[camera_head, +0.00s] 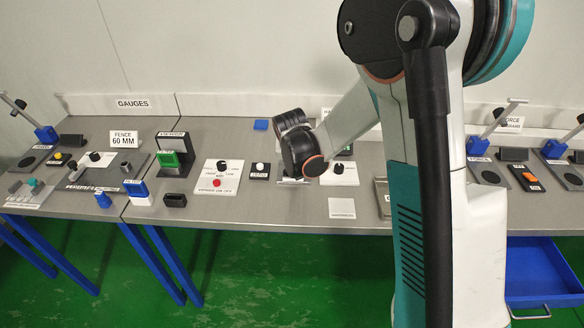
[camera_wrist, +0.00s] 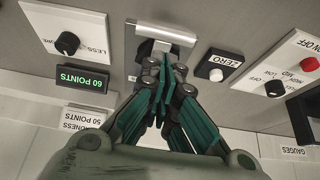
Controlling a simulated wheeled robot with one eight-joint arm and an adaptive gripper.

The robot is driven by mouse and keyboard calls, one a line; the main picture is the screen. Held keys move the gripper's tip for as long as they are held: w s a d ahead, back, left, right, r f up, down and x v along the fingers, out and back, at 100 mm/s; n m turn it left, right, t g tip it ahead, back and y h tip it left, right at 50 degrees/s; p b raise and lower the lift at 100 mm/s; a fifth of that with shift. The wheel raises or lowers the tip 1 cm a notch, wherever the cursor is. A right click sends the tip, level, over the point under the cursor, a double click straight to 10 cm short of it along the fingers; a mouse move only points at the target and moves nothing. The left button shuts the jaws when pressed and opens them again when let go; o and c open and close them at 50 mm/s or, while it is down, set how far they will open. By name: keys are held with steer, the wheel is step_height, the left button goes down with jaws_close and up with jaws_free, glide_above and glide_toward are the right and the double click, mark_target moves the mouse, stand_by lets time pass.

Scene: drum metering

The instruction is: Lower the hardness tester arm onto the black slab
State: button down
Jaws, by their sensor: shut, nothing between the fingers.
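In the wrist view, which is upside down, my gripper (camera_wrist: 165,68) is shut and empty. Its fingertips are close to a silver bar (camera_wrist: 165,32), apparently the hardness tester arm; I cannot tell whether they touch. A dark piece (camera_wrist: 146,50), possibly the black slab, shows partly beneath the bar, mostly hidden by the fingers. The lit display (camera_wrist: 82,77) reads 60 POINTS in green. A sign (camera_wrist: 82,119) beside it reads 50 POINTS. In the head view my wrist covers the tester, and only a pale plate edge (camera_head: 292,181) shows below it.
A knob panel (camera_head: 339,173) is right of my wrist and a ZERO button (camera_head: 260,171) is left. The ON/OFF panel (camera_head: 217,178) with a red button stands further left. A small pale plate (camera_head: 342,208) lies near the bench's front edge.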

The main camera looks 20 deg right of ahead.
steer(key=p+v, duration=0.2)
steer(key=v, duration=0.9)
steer(key=shift+r, duration=0.1)
steer(key=s+d+r+n+y+b, duration=0.1)
steer(key=s+r, duration=0.2)
steer(key=s, duration=0.3)
steer(key=s+d+r+n+b, duration=0.1)
steer(key=s+r+b, duration=0.1)
steer(key=s+r, duration=0.35)
steer(key=s+f+n+t+b, duration=0.1)
steer(key=s+f+b, duration=0.1)
steer(key=s, duration=1.3)
steer(key=shift+f+n+t+y+b, duration=0.3)
steer(key=shift+f+t+y+b, duration=0.1)
steer(key=shift+f, duration=0.3)
